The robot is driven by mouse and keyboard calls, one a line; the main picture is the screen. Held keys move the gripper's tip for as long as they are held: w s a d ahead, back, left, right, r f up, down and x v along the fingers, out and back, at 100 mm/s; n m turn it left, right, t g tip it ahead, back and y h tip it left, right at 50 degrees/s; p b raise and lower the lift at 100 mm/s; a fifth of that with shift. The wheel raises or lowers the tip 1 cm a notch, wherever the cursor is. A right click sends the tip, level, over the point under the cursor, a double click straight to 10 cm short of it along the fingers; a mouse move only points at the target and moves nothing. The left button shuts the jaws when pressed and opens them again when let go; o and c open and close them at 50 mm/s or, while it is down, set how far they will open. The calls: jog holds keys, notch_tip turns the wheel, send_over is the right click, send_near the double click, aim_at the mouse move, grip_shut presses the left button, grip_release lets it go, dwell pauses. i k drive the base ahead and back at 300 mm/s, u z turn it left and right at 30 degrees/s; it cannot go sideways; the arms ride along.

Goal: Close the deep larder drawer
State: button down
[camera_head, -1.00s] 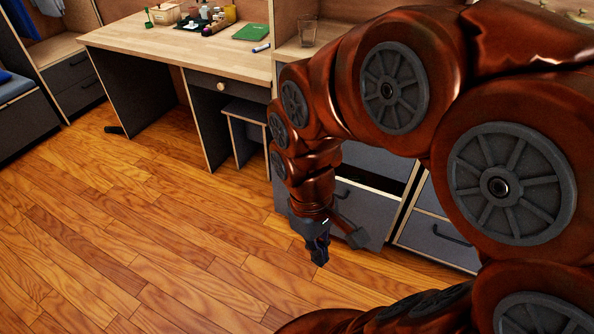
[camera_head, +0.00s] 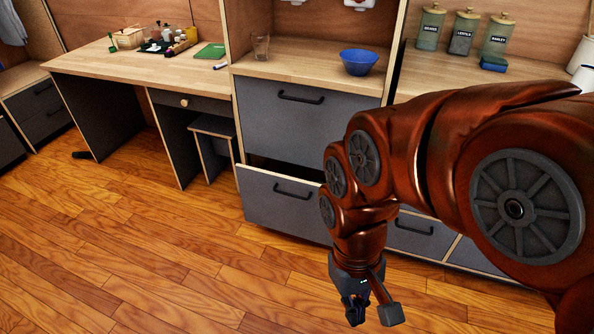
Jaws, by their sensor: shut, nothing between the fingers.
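The deep larder drawer (camera_head: 283,213) is the grey lower drawer of the larder unit. It stands pulled out, with a dark gap above its front and a black bar handle (camera_head: 293,191) on it. My arm hides its right end. My gripper (camera_head: 356,316) is shut and empty, pointing down in front of and to the right of the drawer, apart from the drawer front as far as I can see. Above the drawer is a closed grey drawer front (camera_head: 298,122) with its own handle.
A blue bowl (camera_head: 358,62) and a glass (camera_head: 261,47) stand on the larder's counter. A desk (camera_head: 110,62) with a small stool (camera_head: 213,148) under it is at left. Several jars stand at right. The wooden floor (camera_head: 150,240) in front is clear.

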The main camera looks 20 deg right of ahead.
aim_at(278, 198)
jog(key=z, duration=0.25)
jog(key=i, duration=0.75)
jog(key=u, duration=2.3)
